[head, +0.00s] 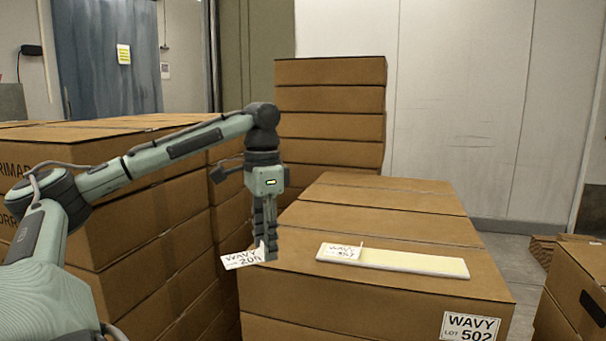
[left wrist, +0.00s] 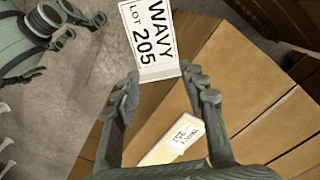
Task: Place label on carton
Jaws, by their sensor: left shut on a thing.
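My left gripper (head: 266,248) points down at the left edge of the front carton's top. It is shut on a white label (head: 240,260) printed WAVY LOT 205. In the left wrist view the label (left wrist: 150,32) sticks out beyond the fingertips (left wrist: 162,82), held by its pale tab end. The front carton (head: 380,305) is brown and closed, with a WAVY LOT 502 label (head: 469,327) on its front face. A pale strip holder (head: 410,262) lies on its top, with another small WAVY label (head: 341,251) at its left end. My right gripper is out of view.
More closed cartons (head: 385,195) continue behind the front one. Tall carton stacks stand at the left (head: 150,240) and at the back (head: 330,110). Another carton (head: 575,290) is at the right, across a strip of bare floor (head: 515,262).

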